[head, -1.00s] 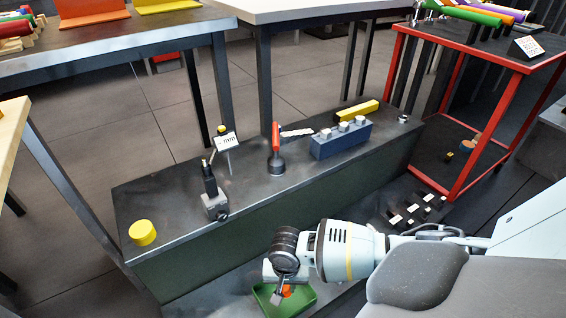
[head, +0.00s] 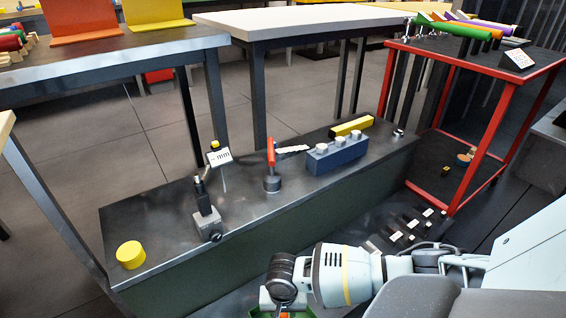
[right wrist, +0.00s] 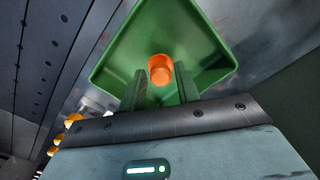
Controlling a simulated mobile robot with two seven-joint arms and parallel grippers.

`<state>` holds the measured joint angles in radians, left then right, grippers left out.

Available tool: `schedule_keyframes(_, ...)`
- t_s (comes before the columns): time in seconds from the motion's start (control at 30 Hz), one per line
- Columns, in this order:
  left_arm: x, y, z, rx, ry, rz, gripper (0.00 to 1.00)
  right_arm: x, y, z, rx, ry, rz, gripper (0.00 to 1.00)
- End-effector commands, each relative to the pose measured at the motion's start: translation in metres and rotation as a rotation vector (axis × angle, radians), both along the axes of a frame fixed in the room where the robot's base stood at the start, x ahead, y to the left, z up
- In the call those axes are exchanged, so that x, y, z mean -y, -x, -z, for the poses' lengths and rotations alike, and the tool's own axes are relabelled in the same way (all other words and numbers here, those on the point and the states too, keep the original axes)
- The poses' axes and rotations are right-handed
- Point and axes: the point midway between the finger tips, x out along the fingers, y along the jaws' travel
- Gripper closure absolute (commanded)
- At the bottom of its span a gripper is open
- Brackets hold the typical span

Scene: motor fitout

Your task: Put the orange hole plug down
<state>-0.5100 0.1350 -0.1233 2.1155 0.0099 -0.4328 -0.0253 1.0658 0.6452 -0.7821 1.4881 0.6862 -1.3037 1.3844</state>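The orange hole plug (right wrist: 161,69) sits between the fingertips of my right gripper (right wrist: 161,78) in the right wrist view. The fingers lie close against both its sides and appear shut on it. Behind it is the green tray (right wrist: 112,62); I cannot tell whether the plug touches its floor. In the head view the tray (head: 256,313) barely shows at the bottom edge, under my right gripper (head: 281,306), and the plug cannot be made out. My left gripper is not in view.
A long dark bench (head: 250,212) carries a yellow cylinder (head: 131,255), a jointed stand (head: 207,222), a red-handled tool (head: 272,172) and a blue block (head: 338,155). A red-framed cart (head: 478,150) stands at the right. Small black pieces with white labels (head: 411,224) lie beyond my right arm.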

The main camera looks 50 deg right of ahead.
Motion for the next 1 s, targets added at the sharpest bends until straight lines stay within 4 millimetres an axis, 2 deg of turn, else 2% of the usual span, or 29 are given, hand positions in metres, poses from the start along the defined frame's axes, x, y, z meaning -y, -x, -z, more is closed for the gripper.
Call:
schedule_keyframes(0.1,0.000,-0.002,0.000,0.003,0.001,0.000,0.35,0.000,0.000,0.000,0.000,0.000,0.000,0.56)
schedule_keyframes(0.37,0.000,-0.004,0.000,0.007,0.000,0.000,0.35,0.000,0.000,-0.001,0.001,0.001,0.000,0.56)
schedule_keyframes(0.47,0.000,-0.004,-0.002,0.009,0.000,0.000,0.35,0.001,-0.001,-0.007,0.002,0.001,0.000,0.56)
schedule_keyframes(1.0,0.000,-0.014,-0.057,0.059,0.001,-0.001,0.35,0.000,-0.001,-0.106,0.004,-0.001,0.000,0.56)
